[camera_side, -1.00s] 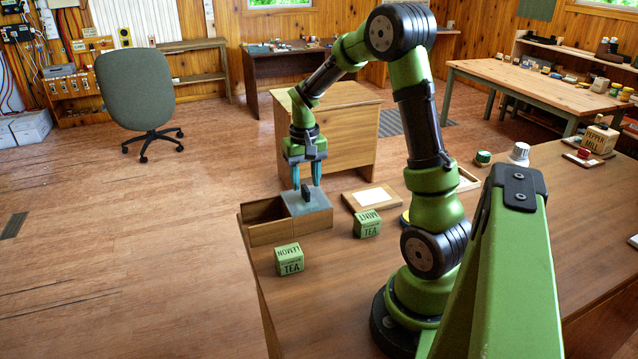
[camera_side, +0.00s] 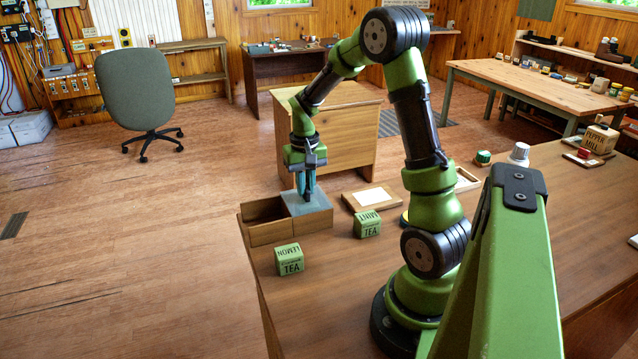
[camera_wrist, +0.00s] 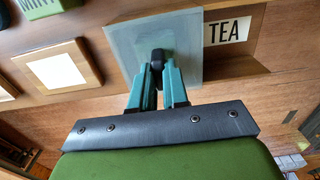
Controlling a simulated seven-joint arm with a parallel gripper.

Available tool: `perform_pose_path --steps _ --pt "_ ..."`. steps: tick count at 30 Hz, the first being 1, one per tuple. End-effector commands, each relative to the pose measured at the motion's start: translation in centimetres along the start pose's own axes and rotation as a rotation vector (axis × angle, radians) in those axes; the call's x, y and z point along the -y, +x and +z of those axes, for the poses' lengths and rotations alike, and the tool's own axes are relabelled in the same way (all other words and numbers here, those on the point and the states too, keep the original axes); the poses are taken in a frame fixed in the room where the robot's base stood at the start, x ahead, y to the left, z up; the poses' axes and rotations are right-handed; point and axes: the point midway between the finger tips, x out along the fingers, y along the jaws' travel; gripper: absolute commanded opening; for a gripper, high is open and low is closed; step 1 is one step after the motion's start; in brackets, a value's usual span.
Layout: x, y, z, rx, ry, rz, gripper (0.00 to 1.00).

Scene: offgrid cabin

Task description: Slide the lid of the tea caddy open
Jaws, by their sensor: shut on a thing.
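The tea caddy (camera_side: 275,237) is a long wooden box near the desk's far left corner in the side view. Its grey-blue lid (camera_side: 320,203) covers the right part, and the left compartment is open. A label reading TEA (camera_wrist: 228,31) shows beside the lid (camera_wrist: 125,42) in the wrist view. A dark knob (camera_wrist: 157,56) stands on the lid. My gripper (camera_side: 306,196) points down over the lid, its teal fingers shut on the knob. In the wrist view my gripper (camera_wrist: 158,72) has a fingertip on each side of the knob.
The desk's left edge is close to the caddy.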

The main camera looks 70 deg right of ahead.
Motion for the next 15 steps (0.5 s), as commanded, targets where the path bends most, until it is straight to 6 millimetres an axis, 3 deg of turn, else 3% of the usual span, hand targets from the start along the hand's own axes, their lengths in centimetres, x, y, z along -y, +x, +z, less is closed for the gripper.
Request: perform_pose_path --steps 15 --pt "1.8 0.0 0.0 0.0 0.0 0.0 0.0"
